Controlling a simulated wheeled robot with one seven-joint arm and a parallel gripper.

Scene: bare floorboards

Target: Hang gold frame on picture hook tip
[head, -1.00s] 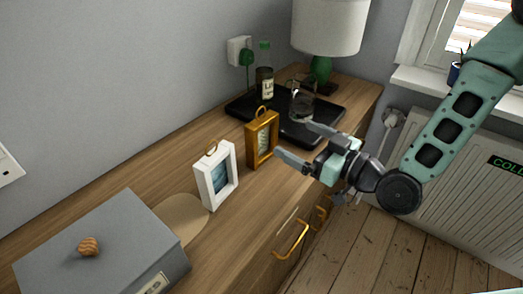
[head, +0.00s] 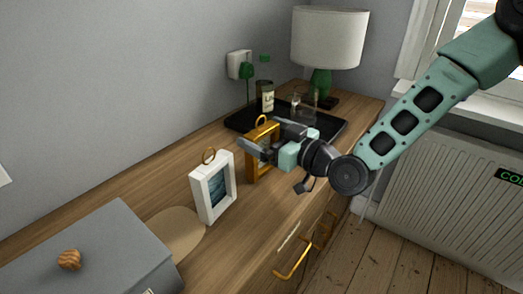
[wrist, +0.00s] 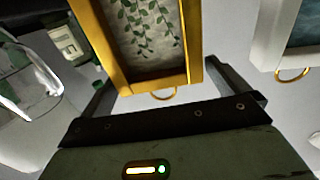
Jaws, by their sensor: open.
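The gold frame (head: 251,170) stands upright on the wooden cabinet, with a ring on its top. My gripper (head: 258,135) is open at the upper part of the frame and hides much of its front. In the wrist view, the gold frame (wrist: 188,40) appears upside down between the two spread fingers of my gripper (wrist: 160,78). Its ring (wrist: 163,94) points toward the palm. Gaps show beside the frame, though contact with the right finger cannot be told. I see no picture hook in these views.
A white frame (head: 198,192) with a ring stands close left of the gold one. Behind is a black tray (head: 240,121) with a bottle (head: 267,97) and glassware, and a lamp (head: 328,40). A grey box (head: 90,250) sits front left.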

